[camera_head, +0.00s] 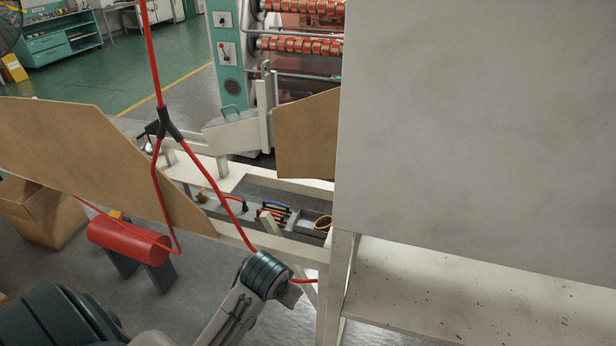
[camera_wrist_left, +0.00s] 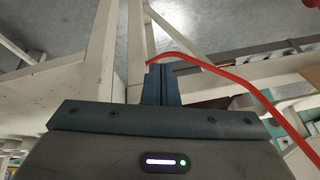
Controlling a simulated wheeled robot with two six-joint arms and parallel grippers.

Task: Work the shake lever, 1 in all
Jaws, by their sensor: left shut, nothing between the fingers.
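I cannot pick out the shake lever with certainty in either view. An upright grey metal handle (camera_head: 267,95) stands on the machine frame at the upper middle of the head view, but I cannot tell whether it is the lever. My left gripper (camera_wrist_left: 162,69) is shut and empty in the wrist view, its two dark fingers together in front of pale frame posts. A red hose (camera_wrist_left: 215,72) curves just past the fingertips; contact is unclear. In the head view my left arm reaches in from the lower left, and its fingers cannot be made out. My right gripper is not in view.
A large pale panel (camera_head: 480,120) blocks the right side, above a pale speckled shelf (camera_head: 450,290). The red hose (camera_head: 152,60) hangs, forks and runs to a red cylinder (camera_head: 130,241). A low tray (camera_head: 265,190) holds small items.

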